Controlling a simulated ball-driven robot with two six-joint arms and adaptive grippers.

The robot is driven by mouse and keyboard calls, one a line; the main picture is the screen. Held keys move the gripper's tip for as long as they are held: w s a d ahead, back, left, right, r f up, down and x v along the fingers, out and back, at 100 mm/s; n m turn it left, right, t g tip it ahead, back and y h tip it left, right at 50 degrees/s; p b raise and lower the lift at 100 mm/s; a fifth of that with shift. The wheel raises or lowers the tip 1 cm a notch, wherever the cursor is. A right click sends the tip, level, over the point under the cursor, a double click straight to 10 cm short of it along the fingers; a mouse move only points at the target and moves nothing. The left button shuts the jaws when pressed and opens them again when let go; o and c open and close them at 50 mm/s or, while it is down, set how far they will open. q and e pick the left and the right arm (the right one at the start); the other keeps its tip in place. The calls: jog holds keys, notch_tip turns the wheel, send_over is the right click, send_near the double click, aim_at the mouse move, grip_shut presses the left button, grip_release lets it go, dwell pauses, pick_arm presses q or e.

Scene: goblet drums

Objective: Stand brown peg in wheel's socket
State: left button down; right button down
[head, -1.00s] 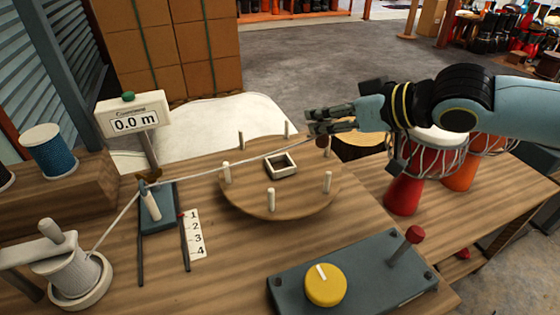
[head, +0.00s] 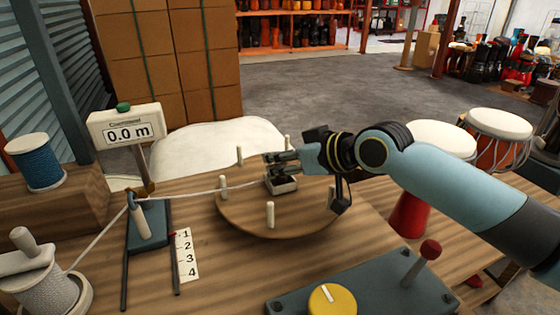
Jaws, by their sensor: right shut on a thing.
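The round wooden wheel (head: 240,220) lies flat on the table, with several pale upright pegs around its edge. A small pale square socket (head: 284,189) stands at its middle. My right gripper (head: 272,162) is over the socket, shut on the brown peg (head: 283,180). Only a small dark brown part of the peg shows below the fingers, at the socket's opening. I cannot tell whether it is seated. A white cord (head: 190,193) runs from the guide post toward the gripper; its end is hidden. My left gripper is not in view.
A counter reading 0.0 m (head: 127,132) and a numbered strip (head: 187,255) stand left of the wheel. A winch spool (head: 45,285) is front left. A panel with a yellow knob (head: 332,300) and red-topped lever (head: 430,250) is in front. Drums (head: 500,124) stand at right.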

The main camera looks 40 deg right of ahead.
jog(key=shift+f, duration=0.1)
jog(key=c, duration=1.2)
grip_release()
jog(key=shift+s+d+r, duration=0.1)
jog(key=shift+s+r, duration=0.1)
jog(key=p+v, duration=0.5)
jog(key=v, duration=0.6)
jog(key=shift+s+r, duration=0.2)
jog(key=shift+s, duration=0.05)
